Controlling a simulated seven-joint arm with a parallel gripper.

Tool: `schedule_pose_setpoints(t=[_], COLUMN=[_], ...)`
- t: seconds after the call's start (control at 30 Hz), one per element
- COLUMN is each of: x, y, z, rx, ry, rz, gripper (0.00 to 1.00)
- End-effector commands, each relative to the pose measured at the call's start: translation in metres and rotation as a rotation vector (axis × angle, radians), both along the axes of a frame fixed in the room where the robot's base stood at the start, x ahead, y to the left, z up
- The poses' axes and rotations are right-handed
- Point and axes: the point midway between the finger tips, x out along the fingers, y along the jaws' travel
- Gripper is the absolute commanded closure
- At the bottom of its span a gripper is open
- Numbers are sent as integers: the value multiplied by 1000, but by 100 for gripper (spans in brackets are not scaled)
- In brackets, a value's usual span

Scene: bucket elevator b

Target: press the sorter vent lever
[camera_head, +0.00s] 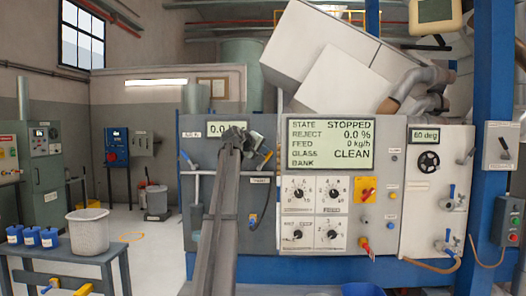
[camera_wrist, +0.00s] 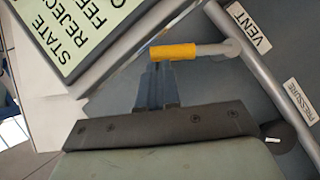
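The vent lever shows in the wrist view as a yellow grip (camera_wrist: 173,51) on a bent grey rod, beside the label VENT (camera_wrist: 249,28). My gripper (camera_wrist: 158,72) has its two blue-grey fingers close together, with nothing seen between them. Their tips are at the near side of the yellow grip; I cannot tell whether they touch it. In the head view my gripper (camera_head: 236,140) is at the upper left of the grey panel (camera_head: 205,160), under the small display. My arm covers much of this area, and I cannot make out the lever clearly there.
The green status screen (camera_head: 330,145) reads STOPPED and CLEAN. Knobs (camera_head: 299,193) and a red switch on yellow (camera_head: 367,190) lie right of the arm. A PRESSURE label (camera_wrist: 300,101) is near the lever. A table with a grey bucket (camera_head: 88,231) stands at left.

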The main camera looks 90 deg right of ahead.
Motion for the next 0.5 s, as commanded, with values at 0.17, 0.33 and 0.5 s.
schedule_pose_setpoints(t=[0.17,0.33,0.5], x=[6,28,45], y=[2,6,34], z=[6,21,32], rx=[0,0,-2], ry=[3,1,1], rz=[-3,0,0], gripper=[100,100,100])
